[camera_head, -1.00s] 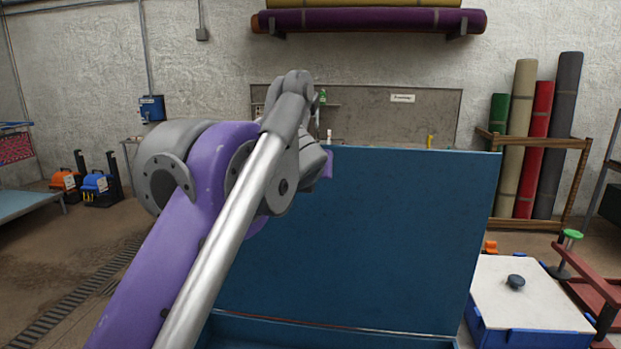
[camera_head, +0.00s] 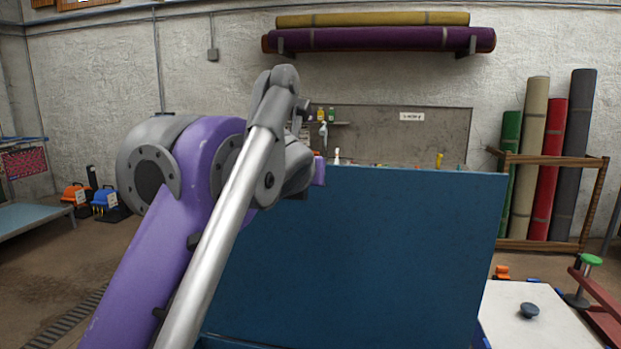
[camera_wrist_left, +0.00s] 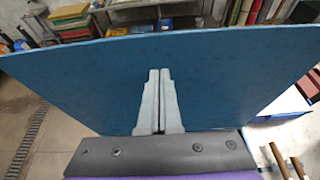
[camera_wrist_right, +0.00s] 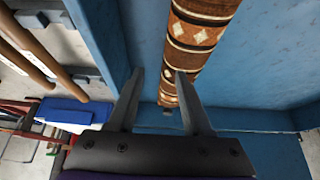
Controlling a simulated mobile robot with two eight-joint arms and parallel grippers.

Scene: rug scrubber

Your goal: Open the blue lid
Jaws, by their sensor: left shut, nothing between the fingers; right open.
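The blue lid (camera_head: 370,260) stands raised, close to upright, in front of me in the head view. Its broad face also fills much of the left wrist view (camera_wrist_left: 100,85). My left gripper (camera_wrist_left: 158,75) is shut and empty, its fingers against or just in front of that face; I cannot tell whether they touch. In the head view my left arm hides the lid's left part. My right gripper (camera_wrist_right: 158,80) is open over the inside of the blue box (camera_wrist_right: 260,110). A patterned brown rolled rug (camera_wrist_right: 195,45) lies in the box beyond its fingertips.
A white-topped box with a dark knob (camera_head: 529,310) stands right of the lid. A red stand with a green top (camera_head: 591,261) is beside it. Rolled rugs (camera_head: 540,160) lean in a wooden rack at the back right. Open floor lies at the left.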

